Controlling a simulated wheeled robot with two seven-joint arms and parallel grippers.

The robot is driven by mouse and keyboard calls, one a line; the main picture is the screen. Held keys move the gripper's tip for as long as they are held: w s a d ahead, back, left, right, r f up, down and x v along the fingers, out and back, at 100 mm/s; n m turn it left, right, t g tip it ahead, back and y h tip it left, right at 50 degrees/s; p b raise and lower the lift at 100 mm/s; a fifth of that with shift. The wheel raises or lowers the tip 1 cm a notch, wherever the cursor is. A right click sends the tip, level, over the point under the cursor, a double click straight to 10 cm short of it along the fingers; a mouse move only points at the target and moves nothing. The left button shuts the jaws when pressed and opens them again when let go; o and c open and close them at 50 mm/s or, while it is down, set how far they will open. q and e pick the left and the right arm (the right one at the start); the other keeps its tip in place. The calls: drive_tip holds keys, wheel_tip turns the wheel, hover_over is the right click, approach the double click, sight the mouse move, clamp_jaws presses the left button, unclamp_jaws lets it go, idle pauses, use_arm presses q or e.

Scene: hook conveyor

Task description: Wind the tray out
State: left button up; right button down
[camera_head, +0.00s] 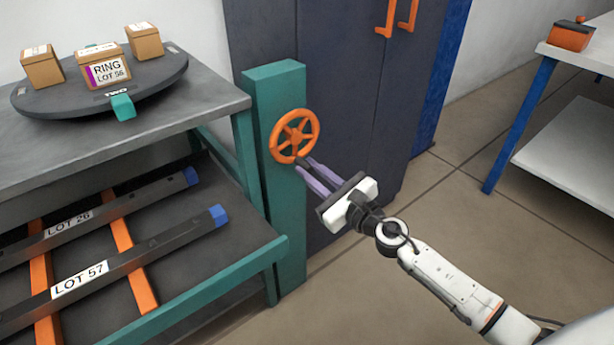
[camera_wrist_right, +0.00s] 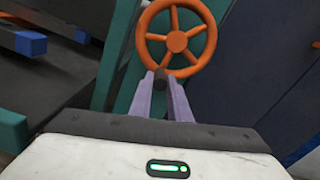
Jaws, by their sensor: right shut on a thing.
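An orange handwheel (camera_head: 294,136) with spokes is mounted on a teal post (camera_head: 290,225) and also shows in the right wrist view (camera_wrist_right: 177,40). My right gripper (camera_head: 303,166) is at the wheel's lower rim, its purple fingers shut on the dark handle knob (camera_wrist_right: 160,86). The fingers hide part of the knob. A lower dark shelf (camera_head: 190,262) in a teal frame holds two dark bars, labelled LOT 26 (camera_head: 90,217) and LOT 57 (camera_head: 100,280), on orange strips. I cannot tell which part is the tray. My left gripper is not in view.
A grey table top (camera_head: 205,98) above the shelf bears a round dark turntable (camera_head: 60,105) with three cardboard boxes, one labelled RING LOT 56 (camera_head: 106,72). A dark cabinet (camera_head: 340,90) stands behind the post. A blue-legged table (camera_head: 590,58) is at right. Floor between is clear.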

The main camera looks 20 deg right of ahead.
drive_tip(key=shift+d+f+n, duration=0.1)
drive_tip(key=shift+d+n, duration=0.25)
drive_tip(key=shift+n, duration=0.25)
drive_tip(key=c, duration=1.7)
unclamp_jaws()
drive_tip(key=shift+o, duration=0.2)
drive_tip(key=b+v, duration=0.2)
drive_tip(key=v, duration=0.8)
drive_tip(key=shift+s, duration=0.1)
